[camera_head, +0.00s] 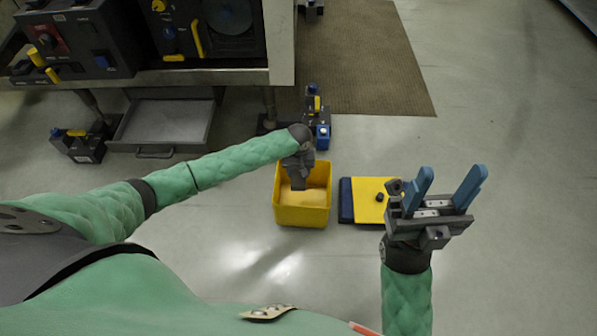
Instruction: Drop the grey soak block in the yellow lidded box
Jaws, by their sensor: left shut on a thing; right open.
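The yellow box (288,216) stands on the floor, its top uncovered, with a paler yellow inside. My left gripper (298,178) points down over the box opening and is shut on the grey soak block. The block is small and mostly hidden by the grey gripper, so its outline is hard to tell. A yellow lid (367,208) with a dark knob lies right of the box, beside or on a dark blue piece (346,200). My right gripper (452,180) is open and empty, its blue fingers spread, just right of the lid.
A workbench (230,77) with dark equipment stands at upper left. A grey tray (165,125) is under it. A dark blue device (318,115) stands on the floor behind the box. A brown mat (370,60) lies further back. The floor at right is clear.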

